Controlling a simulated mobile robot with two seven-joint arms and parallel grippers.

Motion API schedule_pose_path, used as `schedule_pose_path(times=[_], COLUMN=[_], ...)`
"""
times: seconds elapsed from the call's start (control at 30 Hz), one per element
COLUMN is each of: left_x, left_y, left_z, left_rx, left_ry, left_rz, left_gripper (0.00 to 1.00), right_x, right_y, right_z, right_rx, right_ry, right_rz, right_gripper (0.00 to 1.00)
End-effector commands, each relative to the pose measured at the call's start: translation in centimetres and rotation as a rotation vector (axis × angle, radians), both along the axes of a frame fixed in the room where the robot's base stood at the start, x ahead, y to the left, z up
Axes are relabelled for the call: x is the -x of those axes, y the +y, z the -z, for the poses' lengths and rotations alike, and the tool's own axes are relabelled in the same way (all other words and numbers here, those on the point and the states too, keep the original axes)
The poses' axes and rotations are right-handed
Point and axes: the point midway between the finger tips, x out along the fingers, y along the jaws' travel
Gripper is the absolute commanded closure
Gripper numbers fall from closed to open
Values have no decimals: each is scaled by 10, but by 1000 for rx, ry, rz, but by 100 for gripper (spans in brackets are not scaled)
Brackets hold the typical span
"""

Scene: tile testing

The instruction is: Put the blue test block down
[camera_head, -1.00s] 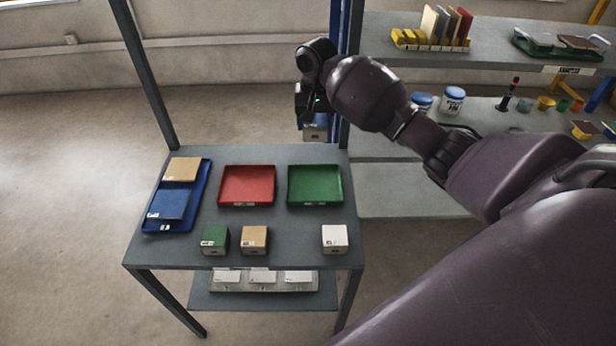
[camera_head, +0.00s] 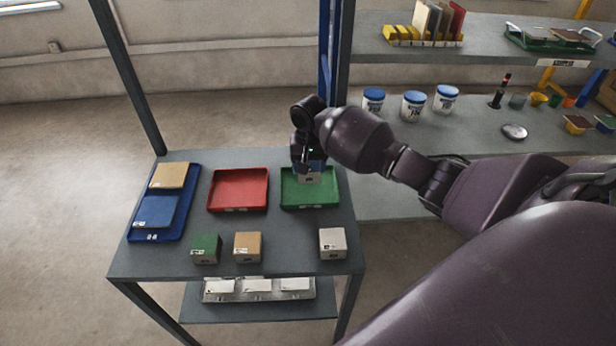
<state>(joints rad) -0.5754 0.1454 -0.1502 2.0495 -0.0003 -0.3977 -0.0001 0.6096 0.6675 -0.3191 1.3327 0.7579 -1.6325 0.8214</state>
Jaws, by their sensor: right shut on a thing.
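The blue test block (camera_head: 312,168) shows as a small blue and grey piece under my right gripper (camera_head: 309,161). The gripper is shut on it and hides most of it. The block is in front of or over the back part of the green tray (camera_head: 308,198); I cannot tell whether it touches the tray. The red tray (camera_head: 238,190) lies to the left of the green one and is empty. My left gripper is not in view.
A blue tray (camera_head: 144,236) with a tan tile (camera_head: 169,176) and a blue tile (camera_head: 155,212) lies at the left. A green block (camera_head: 206,248), a tan block (camera_head: 248,247) and a white block (camera_head: 332,243) stand along the front edge. A grey shelf (camera_head: 460,143) with jars stands behind right.

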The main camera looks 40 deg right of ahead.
Motion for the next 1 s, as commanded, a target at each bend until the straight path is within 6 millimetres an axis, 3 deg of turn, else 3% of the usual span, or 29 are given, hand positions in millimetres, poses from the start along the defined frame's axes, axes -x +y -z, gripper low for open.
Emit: schedule_pose_path(times=[0.1,0.23,0.4,0.67,0.7,0.8,0.87,1.0], left_x=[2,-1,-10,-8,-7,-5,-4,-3], left_y=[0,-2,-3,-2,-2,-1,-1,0], left_z=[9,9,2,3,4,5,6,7], left_rx=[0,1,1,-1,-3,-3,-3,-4], left_ry=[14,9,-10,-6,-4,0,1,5], left_rz=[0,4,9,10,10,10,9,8], left_gripper=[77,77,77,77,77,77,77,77], right_x=[1,1,0,0,0,1,1,1], right_y=[0,0,0,0,0,0,0,0], right_z=[26,43,43,45,46,46,46,46], right_rx=[0,0,0,-1,-1,-1,0,0], right_ry=[7,6,0,1,2,2,2,2], right_rz=[0,-1,-1,0,0,0,0,0], right_gripper=[57,57,57,57,33,18,11,11])
